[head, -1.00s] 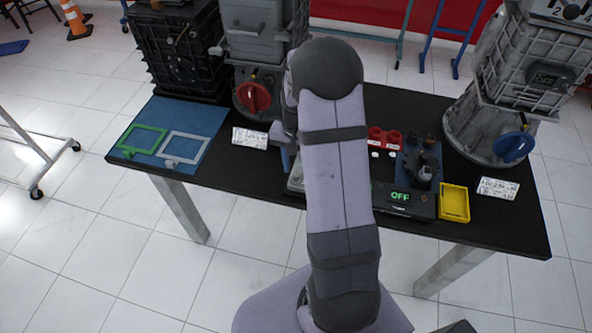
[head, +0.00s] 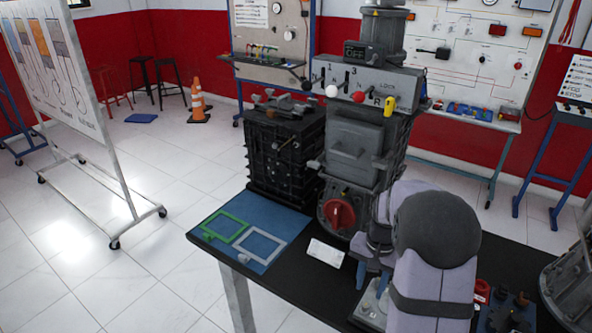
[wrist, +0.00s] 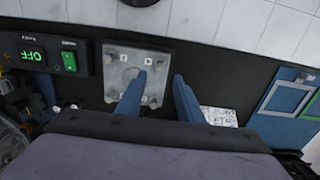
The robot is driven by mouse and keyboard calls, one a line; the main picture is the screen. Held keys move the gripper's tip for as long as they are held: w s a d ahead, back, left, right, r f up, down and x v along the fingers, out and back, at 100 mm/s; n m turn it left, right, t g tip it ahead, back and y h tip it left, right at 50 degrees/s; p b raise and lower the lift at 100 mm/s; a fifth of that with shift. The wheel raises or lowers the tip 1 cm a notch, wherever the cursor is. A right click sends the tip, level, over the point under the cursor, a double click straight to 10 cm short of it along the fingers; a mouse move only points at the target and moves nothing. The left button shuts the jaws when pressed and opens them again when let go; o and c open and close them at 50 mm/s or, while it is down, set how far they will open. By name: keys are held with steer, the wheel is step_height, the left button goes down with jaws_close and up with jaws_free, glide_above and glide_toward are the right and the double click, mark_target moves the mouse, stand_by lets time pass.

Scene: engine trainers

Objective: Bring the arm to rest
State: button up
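My gripper (wrist: 159,78) shows in the wrist view as two blue fingers standing apart, with nothing between them. It is open and empty above the black table (wrist: 240,65).
A blue mat (head: 275,222) with a green frame (head: 226,227) and a grey frame (head: 259,246) lies left of the gripper. A black ribbed box (head: 283,158) stands behind the mat. A white label card (head: 325,253) lies near the gripper.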

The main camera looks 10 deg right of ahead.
steer(key=shift+f+n, duration=0.1)
steer(key=shift+n, duration=0.7)
steer(key=s+a+f+n+g, duration=0.1)
steer(key=s+a+f+n, duration=0.15)
steer(key=s, duration=0.35)
steer(key=s+a+f+n+g, duration=0.1)
steer(key=s+a, duration=0.2)
steer(key=s, duration=0.4)
steer(key=s+a+r+n+t, duration=0.2)
steer(key=s+a+r+n, duration=0.2)
steer(key=a+r, duration=0.45)
step_height(320, 180, down, 47)
steer(key=a+b, duration=0.1)
steer(key=b, duration=4.4)
steer(key=shift+f, duration=0.15)
steer(key=shift+a, duration=0.1)
